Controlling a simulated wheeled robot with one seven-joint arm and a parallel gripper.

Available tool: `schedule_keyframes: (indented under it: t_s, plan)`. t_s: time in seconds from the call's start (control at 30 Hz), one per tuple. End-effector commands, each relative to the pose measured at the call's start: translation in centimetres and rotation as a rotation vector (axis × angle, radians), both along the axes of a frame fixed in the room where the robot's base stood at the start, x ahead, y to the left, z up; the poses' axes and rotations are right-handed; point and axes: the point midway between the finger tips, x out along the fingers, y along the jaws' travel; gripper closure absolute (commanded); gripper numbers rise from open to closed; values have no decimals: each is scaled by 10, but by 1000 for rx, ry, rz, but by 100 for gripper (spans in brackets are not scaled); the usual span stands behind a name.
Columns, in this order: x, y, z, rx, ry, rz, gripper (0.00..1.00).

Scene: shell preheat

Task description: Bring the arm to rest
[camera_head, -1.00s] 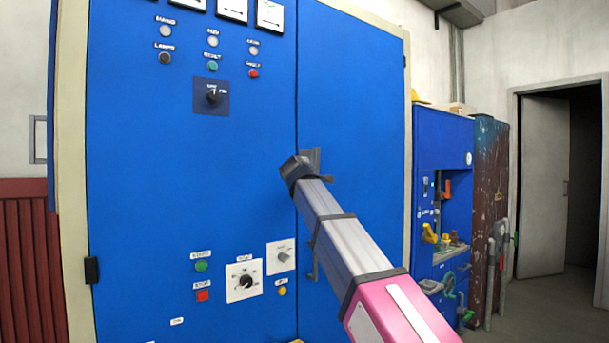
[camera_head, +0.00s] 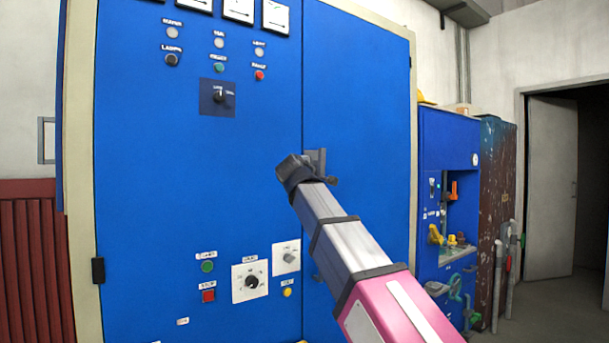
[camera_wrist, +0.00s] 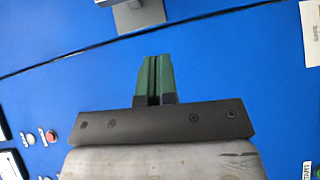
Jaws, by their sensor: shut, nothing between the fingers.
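My gripper shows in the wrist view (camera_wrist: 154,78) with its two green fingers pressed together and nothing between them. It points at the blue cabinet face, close to a dark seam between the doors. In the head view my arm reaches in from the lower right, and its dark end (camera_head: 290,168) is in front of the cabinet beside the door handle. The fingers themselves are hidden there. Whether they touch the cabinet I cannot tell.
The blue cabinet (camera_head: 170,160) carries a rotary switch (camera_head: 218,97), a green button (camera_head: 207,267), a red button (camera_head: 208,295) and dials (camera_head: 251,282). A grey door handle (camera_head: 318,162) stands out near the arm. A workbench unit (camera_head: 445,150) and open doorway are to the right.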

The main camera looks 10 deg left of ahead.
Motion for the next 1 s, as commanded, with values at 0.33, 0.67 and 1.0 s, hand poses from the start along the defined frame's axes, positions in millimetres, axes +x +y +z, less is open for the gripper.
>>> schedule_keyframes:
  t_s: [0.33, 0.67, 1.0]
  plan:
    - [6, -5, -13, 8, 19, -8, 100]
    - [54, -72, -160, 143, 260, -125, 100]
    - [74, -168, -329, 338, 538, -321, 100]
